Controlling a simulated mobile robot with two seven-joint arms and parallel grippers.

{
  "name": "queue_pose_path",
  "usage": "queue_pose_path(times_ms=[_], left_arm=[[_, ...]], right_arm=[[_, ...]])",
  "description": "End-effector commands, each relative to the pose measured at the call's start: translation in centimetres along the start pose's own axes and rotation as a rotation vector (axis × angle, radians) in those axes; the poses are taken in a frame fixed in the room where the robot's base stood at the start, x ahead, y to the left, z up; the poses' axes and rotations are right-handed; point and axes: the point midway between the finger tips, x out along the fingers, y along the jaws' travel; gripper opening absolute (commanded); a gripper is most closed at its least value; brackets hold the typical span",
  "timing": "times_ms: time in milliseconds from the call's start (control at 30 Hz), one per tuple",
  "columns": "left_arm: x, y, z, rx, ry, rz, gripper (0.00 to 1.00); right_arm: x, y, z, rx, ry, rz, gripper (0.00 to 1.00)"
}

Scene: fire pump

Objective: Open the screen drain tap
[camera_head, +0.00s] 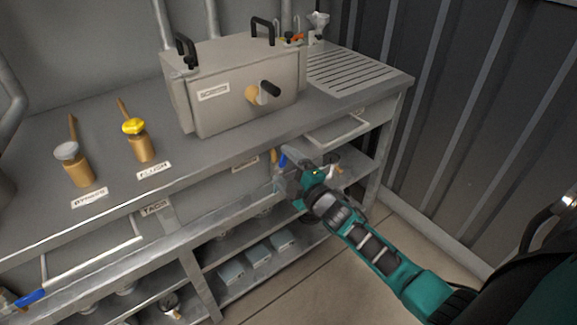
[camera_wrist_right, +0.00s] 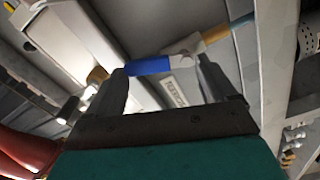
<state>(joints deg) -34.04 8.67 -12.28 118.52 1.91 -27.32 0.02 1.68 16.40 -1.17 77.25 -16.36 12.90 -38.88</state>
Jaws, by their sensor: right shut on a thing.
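The screen drain tap shows as a small brass body (camera_head: 274,156) with a blue lever (camera_head: 283,159) at the bench's front edge, below the grey screen box (camera_head: 235,90). My right gripper (camera_head: 284,174) is at this tap and covers part of it. In the right wrist view, the blue sleeve (camera_wrist_right: 150,66) of the lever lies between the two fingers of my right gripper (camera_wrist_right: 165,75), which is shut on it. A pale metal part and a brass piece (camera_wrist_right: 215,35) continue to the right of the sleeve. My left gripper is not in view.
Two brass valves, one grey-topped (camera_head: 68,151) and one yellow-topped (camera_head: 134,127), stand on the bench (camera_head: 110,180). Another blue handle (camera_head: 30,297) shows at lower left. Blue-grey boxes (camera_head: 258,255) sit on a lower shelf. A ribbed dark wall (camera_head: 470,110) bounds the right; floor is clear.

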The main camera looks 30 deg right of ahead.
Motion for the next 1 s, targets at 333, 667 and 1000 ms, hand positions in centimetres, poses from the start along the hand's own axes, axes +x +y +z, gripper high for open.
queue_pose_path(times_ms=[333,667,1000], left_arm=[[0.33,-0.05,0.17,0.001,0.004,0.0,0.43],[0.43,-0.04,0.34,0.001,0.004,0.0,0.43],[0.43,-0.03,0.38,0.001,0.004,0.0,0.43]], right_arm=[[-0.03,-0.39,-0.72,-0.236,0.001,0.0,0.3],[-0.03,-0.54,-0.98,-0.331,0.001,0.0,0.3],[-0.03,-0.55,-1.01,-0.345,0.001,-0.001,0.3]])
